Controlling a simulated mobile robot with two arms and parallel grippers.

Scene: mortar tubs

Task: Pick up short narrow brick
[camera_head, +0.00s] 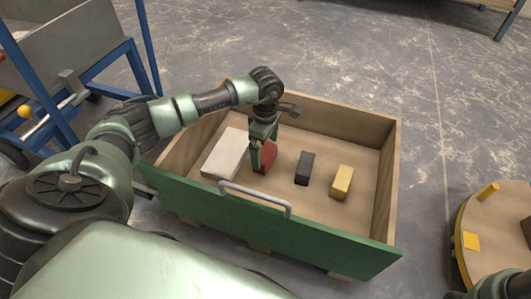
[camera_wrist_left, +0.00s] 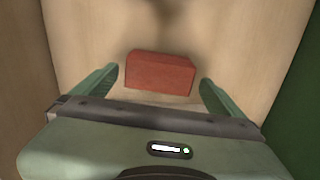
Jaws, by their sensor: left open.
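A red brick (camera_head: 268,158) lies in a wooden crate (camera_head: 345,110) with a green front. My left gripper (camera_head: 262,157) points down into the crate, right at the red brick. In the left wrist view the red brick (camera_wrist_left: 160,75) lies across the space between the two spread fingers (camera_wrist_left: 158,84), with a gap at each side. The left gripper is open and holds nothing. A dark brick (camera_head: 305,168) and a yellow brick (camera_head: 342,182) lie to the right, and a larger pale block (camera_head: 226,154) to the left. The left fingers partly hide the red brick in the head view.
The crate walls stand around the bricks, and a grey handle (camera_head: 255,198) is on the green front (camera_head: 300,236). A blue-framed metal hopper (camera_head: 75,45) stands at the left. A round wooden table (camera_head: 490,215) with yellow pieces is at the right.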

